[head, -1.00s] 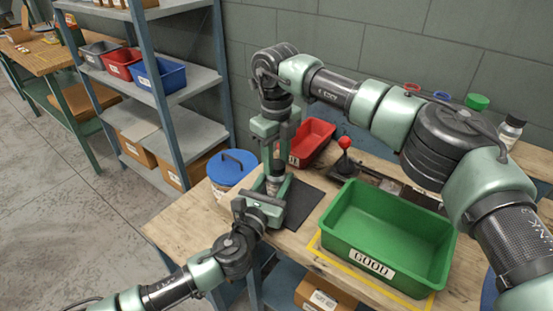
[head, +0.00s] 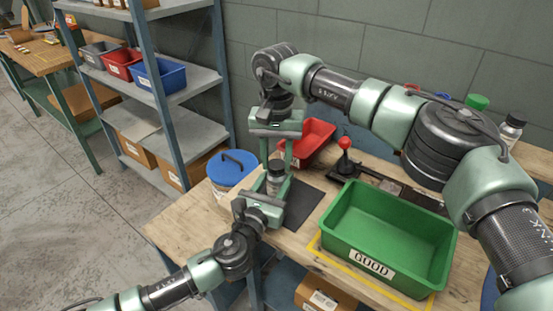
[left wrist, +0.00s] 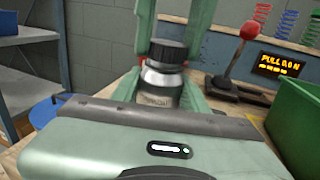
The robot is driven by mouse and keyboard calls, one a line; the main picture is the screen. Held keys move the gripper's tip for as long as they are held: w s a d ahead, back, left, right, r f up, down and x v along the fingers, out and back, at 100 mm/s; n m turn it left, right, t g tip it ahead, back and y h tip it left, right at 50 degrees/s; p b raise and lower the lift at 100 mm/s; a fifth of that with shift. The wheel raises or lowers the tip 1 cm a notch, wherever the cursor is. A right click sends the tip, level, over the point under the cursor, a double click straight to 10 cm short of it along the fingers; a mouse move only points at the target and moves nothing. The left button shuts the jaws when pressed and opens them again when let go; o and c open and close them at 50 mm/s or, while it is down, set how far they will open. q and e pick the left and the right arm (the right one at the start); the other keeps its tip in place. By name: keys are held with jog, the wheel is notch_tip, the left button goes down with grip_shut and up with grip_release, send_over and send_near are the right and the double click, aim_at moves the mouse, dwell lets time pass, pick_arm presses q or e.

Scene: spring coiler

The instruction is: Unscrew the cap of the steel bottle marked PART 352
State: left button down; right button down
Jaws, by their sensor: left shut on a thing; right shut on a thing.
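A steel bottle (head: 276,183) with a black cap (left wrist: 167,53) stands upright at the dark mat (head: 302,204) on the wooden bench. Its label is too blurred to read in the left wrist view (left wrist: 157,101). My left gripper (head: 274,190) comes in low from the front and is shut on the bottle's body. My right gripper (head: 277,165) points straight down from above, its fingers on either side of the cap and shut on it. The cap sits on top of the bottle. I cannot tell whether its thread is loose.
A green GOOD bin (head: 334,226) stands to the right, a red bin (head: 318,133) behind and a blue-lidded tub (head: 232,168) to the left. A red-knobbed lever (head: 345,145) stands behind the green bin. Another black-capped bottle (head: 512,128) stands at the far right.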

jog(key=n, duration=0.6)
jog(key=c, duration=0.9)
grip_release()
jog(key=shift+r, duration=0.1)
